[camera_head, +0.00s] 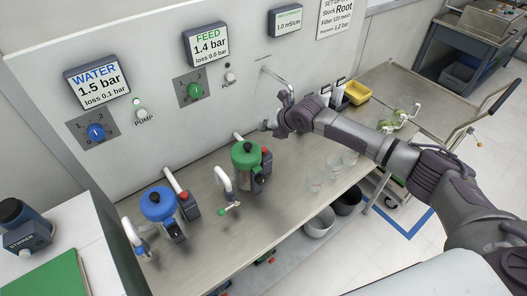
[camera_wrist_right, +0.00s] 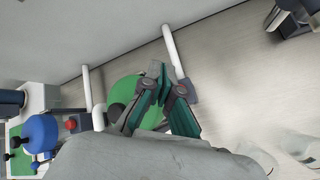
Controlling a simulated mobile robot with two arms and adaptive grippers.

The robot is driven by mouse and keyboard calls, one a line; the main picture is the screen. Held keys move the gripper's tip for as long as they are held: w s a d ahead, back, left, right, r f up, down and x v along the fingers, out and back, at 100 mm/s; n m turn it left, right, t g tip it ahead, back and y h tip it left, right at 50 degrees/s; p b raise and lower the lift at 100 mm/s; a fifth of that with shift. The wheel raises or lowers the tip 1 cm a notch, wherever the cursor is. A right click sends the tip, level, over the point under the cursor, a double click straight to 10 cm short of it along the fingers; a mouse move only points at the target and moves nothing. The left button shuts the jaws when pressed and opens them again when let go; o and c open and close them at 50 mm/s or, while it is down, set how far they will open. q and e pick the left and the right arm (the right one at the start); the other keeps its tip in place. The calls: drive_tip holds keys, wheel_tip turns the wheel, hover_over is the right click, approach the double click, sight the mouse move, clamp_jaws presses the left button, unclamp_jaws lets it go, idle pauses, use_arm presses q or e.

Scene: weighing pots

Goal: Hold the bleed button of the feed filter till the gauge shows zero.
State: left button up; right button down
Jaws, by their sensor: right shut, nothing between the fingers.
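The feed filter has a green lid (camera_head: 245,155) and stands on the bench below the FEED display (camera_head: 208,45), which reads 1.4 bar, loss 0.0 bar. A red button (camera_head: 266,151) sits on the dark part at its right side. My right gripper (camera_head: 268,126) is shut and empty, above and behind the feed filter near the wall, apart from the red button. The gauge face cannot be read. My left gripper is not in view.
The blue water filter (camera_head: 157,203) with its own red button (camera_head: 183,195) stands at left. A white pipe spout (camera_head: 224,178) rises between the filters. Clear beakers (camera_head: 333,165) stand right of the feed filter. Bare bench (camera_head: 215,240) lies in front.

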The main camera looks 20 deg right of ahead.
drive_tip(key=b, duration=0.4)
hover_over(265, 150)
wheel_tip(265, 150, down, 6)
drive_tip(key=shift+r, duration=0.2)
drive_tip(key=shift+f, duration=0.6)
drive_tip(key=shift+b, duration=0.3)
drive_tip(key=shift+f, duration=0.15)
drive_tip(key=shift+f+b, duration=0.25)
drive_tip(key=shift+b, duration=0.1)
drive_tip(key=shift+s+f+b, duration=0.1)
drive_tip(key=shift+f+b, duration=0.35)
drive_tip(key=shift+f, duration=0.2)
idle(1.6)
idle(1.3)
drive_tip(key=shift+r+p, duration=0.65)
drive_tip(key=shift+r, duration=0.4)
